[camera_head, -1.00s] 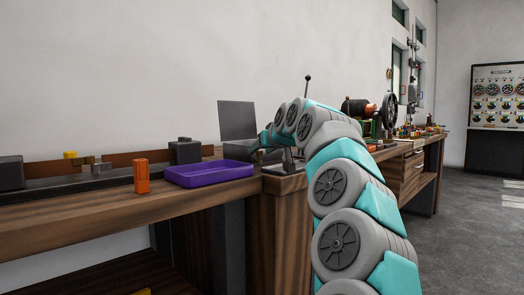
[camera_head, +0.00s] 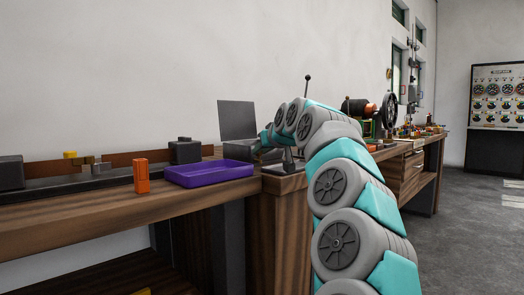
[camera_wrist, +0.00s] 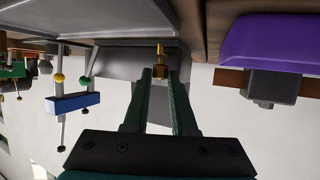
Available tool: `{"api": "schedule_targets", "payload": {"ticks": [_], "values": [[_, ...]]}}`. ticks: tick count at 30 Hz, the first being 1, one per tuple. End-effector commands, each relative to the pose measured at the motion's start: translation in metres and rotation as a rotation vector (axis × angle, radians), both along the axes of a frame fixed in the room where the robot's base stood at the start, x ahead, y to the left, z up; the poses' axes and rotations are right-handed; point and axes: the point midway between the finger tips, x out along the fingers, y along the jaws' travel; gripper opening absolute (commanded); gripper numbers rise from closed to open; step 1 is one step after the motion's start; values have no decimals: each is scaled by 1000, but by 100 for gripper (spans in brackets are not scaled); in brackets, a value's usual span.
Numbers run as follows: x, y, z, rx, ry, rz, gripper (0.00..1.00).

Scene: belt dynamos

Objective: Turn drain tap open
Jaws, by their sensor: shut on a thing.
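The drain tap (camera_wrist: 159,62) is a small brass piece at the top middle of the wrist view, against a grey box-like body (camera_wrist: 120,60). My gripper (camera_wrist: 160,75) has its two dark green fingers on either side of the tap, and it is shut on it at the fingertips. The wrist view appears upside down. In the head view my grey and teal arm reaches to the bench near a dark upright panel (camera_head: 237,120). The tap and fingertips cannot be made out there. I cannot tell how far the tap is turned.
A purple tray (camera_head: 208,173) lies on the wooden bench (camera_head: 90,218) left of my arm; it also shows in the wrist view (camera_wrist: 270,40). An orange block (camera_head: 140,176) stands beside it. A thin lever with a dark knob (camera_head: 307,79) rises behind my arm. Machinery stands farther right.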

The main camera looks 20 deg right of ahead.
Motion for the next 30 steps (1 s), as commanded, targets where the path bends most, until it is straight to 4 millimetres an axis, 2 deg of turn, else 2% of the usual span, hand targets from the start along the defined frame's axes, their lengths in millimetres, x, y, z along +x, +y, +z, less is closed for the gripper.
{"api": "schedule_targets", "payload": {"ticks": [12, 23, 24, 30], "values": [[0, 2, -4, -2, 4, -121, 0], [1, 3, -1, 0, 3, -133, 0], [1, 3, -1, 0, 3, -133, 29], [1, 3, -1, 0, 2, -133, 52]]}}
